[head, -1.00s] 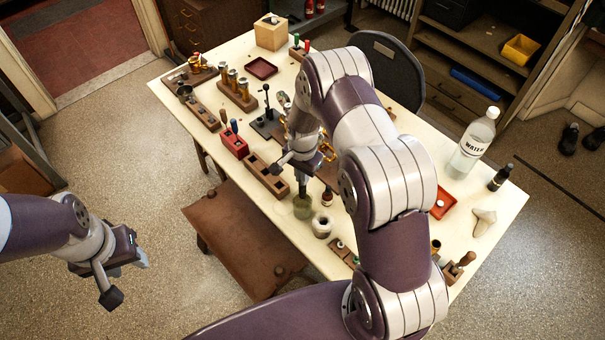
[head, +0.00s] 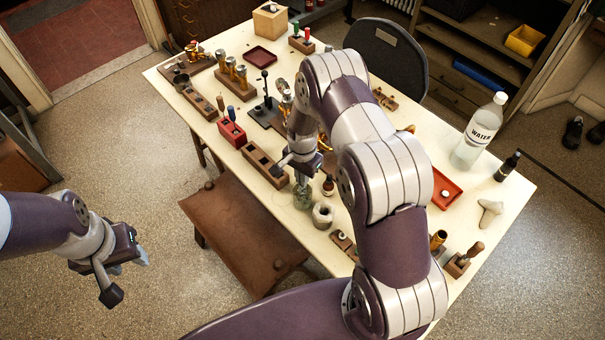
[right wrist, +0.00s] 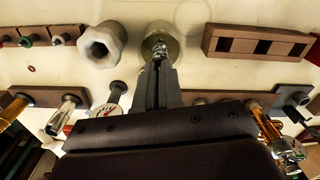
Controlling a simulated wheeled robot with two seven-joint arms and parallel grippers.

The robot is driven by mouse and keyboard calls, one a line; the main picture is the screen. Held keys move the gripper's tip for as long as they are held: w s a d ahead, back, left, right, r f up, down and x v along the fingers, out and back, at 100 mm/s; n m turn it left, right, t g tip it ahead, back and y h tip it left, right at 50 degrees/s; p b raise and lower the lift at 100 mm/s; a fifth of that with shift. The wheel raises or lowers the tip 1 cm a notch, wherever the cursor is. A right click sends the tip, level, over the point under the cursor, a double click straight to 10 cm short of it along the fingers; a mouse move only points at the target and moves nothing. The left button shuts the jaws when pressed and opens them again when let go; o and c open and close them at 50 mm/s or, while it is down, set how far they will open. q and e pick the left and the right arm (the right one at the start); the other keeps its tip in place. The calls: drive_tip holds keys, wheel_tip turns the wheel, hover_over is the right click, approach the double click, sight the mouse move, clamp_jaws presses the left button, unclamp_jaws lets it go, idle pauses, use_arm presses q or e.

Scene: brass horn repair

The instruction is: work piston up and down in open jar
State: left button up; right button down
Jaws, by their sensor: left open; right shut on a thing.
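A small greenish glass jar (head: 302,198) stands on the table near its front edge. It also shows in the right wrist view (right wrist: 172,46), with its mouth around a metal piston (right wrist: 160,58). My right gripper (head: 301,178) is above the jar and shut on the piston, whose lower end is at or inside the jar's mouth; the exact depth is hard to tell. In the right wrist view the closed fingers (right wrist: 160,78) point at the jar. My left gripper (head: 138,262) is open and empty, off the table over the floor at left.
A wooden slotted block (head: 265,165) lies to the left. A brown stool (head: 245,235) stands before the table. A water bottle (head: 480,130) stands at far right.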

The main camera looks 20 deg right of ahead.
drive_tip(key=shift+f+b, duration=0.85)
drive_tip(key=shift+f, duration=0.45)
drive_tip(key=shift+r+p, duration=1.5)
drive_tip(key=shift+r, duration=0.45)
drive_tip(key=shift+f, duration=0.1)
drive_tip(key=shift+f, duration=0.15)
idle(0.4)
